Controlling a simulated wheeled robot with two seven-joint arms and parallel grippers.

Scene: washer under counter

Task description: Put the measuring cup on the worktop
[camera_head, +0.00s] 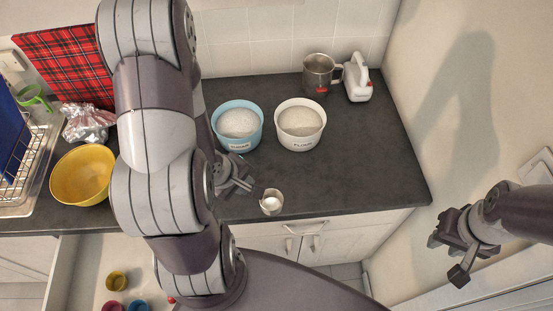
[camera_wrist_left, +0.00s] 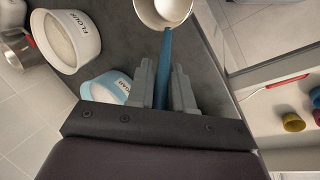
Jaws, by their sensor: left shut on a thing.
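The measuring cup (camera_head: 271,203) is a small pale cup near the worktop's front edge, with white inside. In the left wrist view the cup (camera_wrist_left: 163,10) is cut off by the top edge, and its blue handle (camera_wrist_left: 166,55) runs down between my fingers. My left gripper (camera_head: 240,182) is shut on this handle; it also shows in the left wrist view (camera_wrist_left: 162,88). I cannot tell whether the cup touches the dark worktop (camera_head: 350,175) or is just above it. My right gripper (camera_head: 456,250) is open and empty, right of the worktop.
A blue tub (camera_head: 238,145) and a white flour tub (camera_head: 299,140) stand behind the cup. A steel jug (camera_head: 318,75) and a white appliance (camera_head: 357,80) are at the back. A yellow bowl (camera_head: 83,176) is left. Worktop right of the cup is clear. An open drawer holds small coloured cups (camera_head: 117,281).

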